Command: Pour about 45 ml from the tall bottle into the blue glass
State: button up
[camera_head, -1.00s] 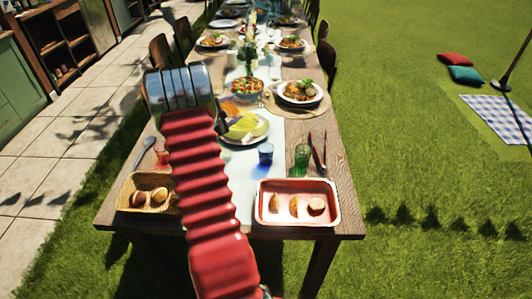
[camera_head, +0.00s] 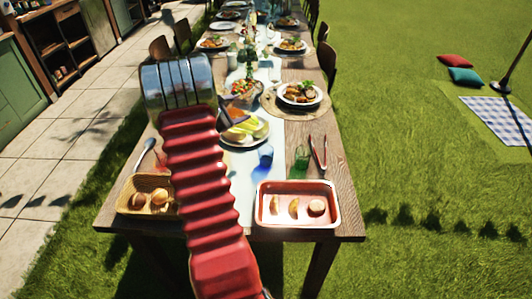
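The blue glass (camera_head: 265,155) stands on the pale runner, behind the left end of the red tray. My red ribbed arm with its silver joint rises across the left half of the table and hides part of it. My gripper cannot be made out; it is out of sight behind the arm. A dark piece with an orange edge (camera_head: 233,116) shows just right of the arm, over the back of the yellow food plate; I cannot tell what it is. I cannot pick out the tall bottle for certain; a dark green upright shape (camera_head: 250,68) stands farther back on the runner.
A green glass (camera_head: 302,157) and red tongs (camera_head: 319,153) are right of the blue glass. The red tray (camera_head: 298,222) holds several food pieces. A bread basket (camera_head: 128,197) is front left. The yellow food plate (camera_head: 246,143), salad bowl (camera_head: 245,91) and a meal plate (camera_head: 301,103) stand behind.

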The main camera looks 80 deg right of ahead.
aim_at(240, 111)
jog(key=shift+s+a+r+n+g, duration=0.15)
jog(key=shift+s+r+n+g, duration=0.1)
jog(key=shift+r+n+g, duration=0.25)
jog(key=shift+s+a+r+n+y+b, duration=0.15)
jog(key=shift+s+a+n+y+b, duration=0.1)
jog(key=shift+s+n+y+b, duration=0.45)
jog(key=shift+s+a+f+n+g+y+b, duration=0.25)
jog(key=shift+s+n+g, duration=0.2)
jog(key=shift+n, duration=0.25)
jog(key=shift+s+a+n+g+y+b, duration=0.15)
jog(key=shift+s+a+n+g, duration=0.2)
jog(key=shift+n+g, duration=0.3)
